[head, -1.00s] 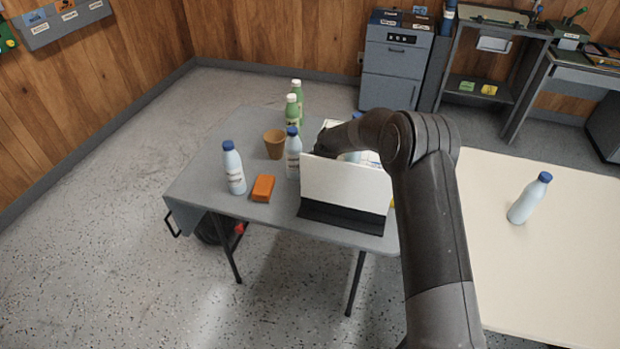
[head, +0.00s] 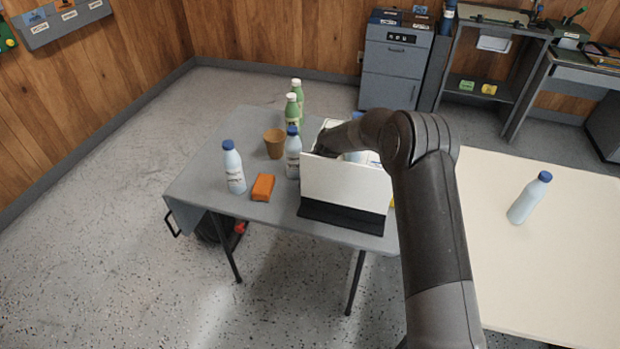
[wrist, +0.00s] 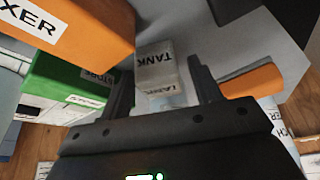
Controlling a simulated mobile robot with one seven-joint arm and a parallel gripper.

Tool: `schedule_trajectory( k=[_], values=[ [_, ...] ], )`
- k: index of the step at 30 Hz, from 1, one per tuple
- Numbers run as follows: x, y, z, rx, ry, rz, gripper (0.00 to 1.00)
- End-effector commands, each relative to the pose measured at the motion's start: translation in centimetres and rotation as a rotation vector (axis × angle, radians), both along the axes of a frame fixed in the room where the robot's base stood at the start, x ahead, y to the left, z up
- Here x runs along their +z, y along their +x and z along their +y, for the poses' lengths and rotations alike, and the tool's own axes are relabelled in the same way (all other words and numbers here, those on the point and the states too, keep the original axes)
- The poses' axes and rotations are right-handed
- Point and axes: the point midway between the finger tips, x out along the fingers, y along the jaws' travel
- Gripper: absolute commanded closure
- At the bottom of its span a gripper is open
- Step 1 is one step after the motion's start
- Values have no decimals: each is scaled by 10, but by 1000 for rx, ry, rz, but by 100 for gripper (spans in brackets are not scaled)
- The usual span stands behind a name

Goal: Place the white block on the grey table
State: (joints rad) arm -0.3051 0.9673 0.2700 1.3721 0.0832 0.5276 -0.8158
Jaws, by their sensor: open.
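The white block (wrist: 154,68), with black lettering reading TANK, shows in the wrist view ahead of and between the fingers of my gripper (wrist: 159,72). The jaws are apart; I cannot tell whether either finger touches the block. In the head view the grey table (head: 205,190) stands left of centre. My gripper is hidden there behind the white upright panel (head: 345,182) on the table's right part, and I cannot make out the white block in that view.
An orange block (head: 263,187), a brown cup (head: 274,144), blue-capped bottles (head: 234,170) and green bottles (head: 293,110) stand on the grey table. In the wrist view, a large orange block (wrist: 70,35) and a green one (wrist: 65,88) are close on the left. A cream table (head: 560,250) is right.

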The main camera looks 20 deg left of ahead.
Motion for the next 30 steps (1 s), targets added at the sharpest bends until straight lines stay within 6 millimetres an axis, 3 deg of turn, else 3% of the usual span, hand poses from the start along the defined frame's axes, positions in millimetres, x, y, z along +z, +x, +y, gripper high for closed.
schedule_trajectory(
  k=[13, 30],
  values=[
    [60, -9, -23, 0, 1, -1, 42],
    [67, -11, -26, 0, 0, 0, 42]
  ],
)
